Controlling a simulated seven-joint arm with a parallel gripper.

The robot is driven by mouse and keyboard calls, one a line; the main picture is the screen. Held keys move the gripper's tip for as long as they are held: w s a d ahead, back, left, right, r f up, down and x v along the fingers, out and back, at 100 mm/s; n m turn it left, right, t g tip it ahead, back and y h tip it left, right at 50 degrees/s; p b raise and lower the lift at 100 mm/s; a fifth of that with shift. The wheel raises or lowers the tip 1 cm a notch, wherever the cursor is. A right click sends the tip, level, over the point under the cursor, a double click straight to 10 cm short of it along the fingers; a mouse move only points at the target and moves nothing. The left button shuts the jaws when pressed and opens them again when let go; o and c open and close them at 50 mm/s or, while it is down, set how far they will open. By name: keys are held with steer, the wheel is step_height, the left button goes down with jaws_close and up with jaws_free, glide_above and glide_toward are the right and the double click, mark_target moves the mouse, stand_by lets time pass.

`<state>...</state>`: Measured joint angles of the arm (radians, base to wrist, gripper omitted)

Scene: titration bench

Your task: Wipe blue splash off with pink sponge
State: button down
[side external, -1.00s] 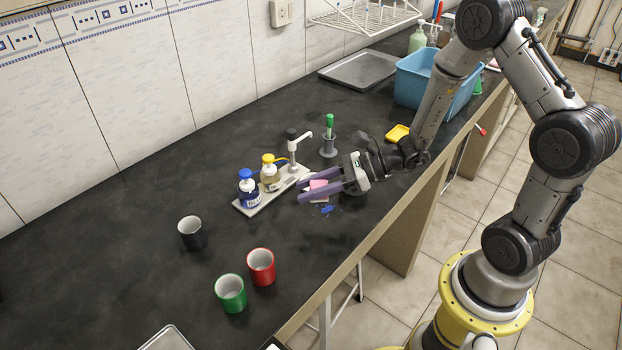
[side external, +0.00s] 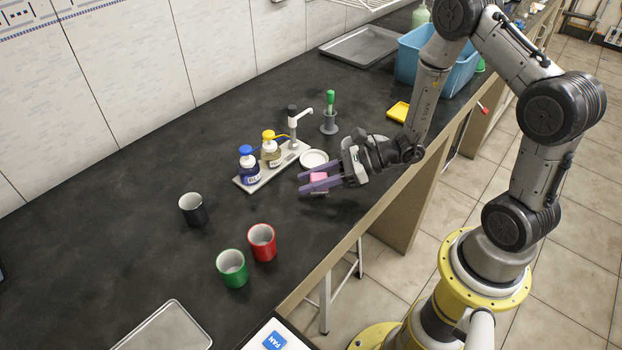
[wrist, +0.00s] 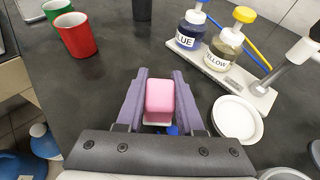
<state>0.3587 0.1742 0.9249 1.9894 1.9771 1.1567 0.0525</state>
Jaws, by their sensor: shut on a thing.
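The pink sponge (side external: 318,177) is held between the purple fingers of my gripper (side external: 303,183), near the front part of the dark bench. In the wrist view the sponge (wrist: 160,97) shows as a pink block with a pale underside, with a finger of my gripper (wrist: 160,72) on each side. A small part of the blue splash (wrist: 172,130) shows beside the sponge's near end in the wrist view. The rest of it is hidden by the sponge and gripper. In the side view the splash is hidden. I cannot tell whether the sponge touches the bench.
A white dish (side external: 314,158) is just behind my gripper. The bottle rack (side external: 257,180) holds blue-capped (side external: 249,168) and yellow-capped (side external: 270,150) bottles. Black (side external: 193,210), red (side external: 262,243) and green (side external: 232,268) mugs stand left. A blue tub (side external: 408,66) is at the back right.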

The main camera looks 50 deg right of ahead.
steer(key=shift+f, duration=1)
stand_by(0.4)
steer(key=shift+d, duration=3.8)
steer(key=shift+a+f, duration=0.1)
steer(key=shift+a, duration=3.75)
steer(key=shift+r, duration=3.1)
steer(key=shift+r, duration=1.5)
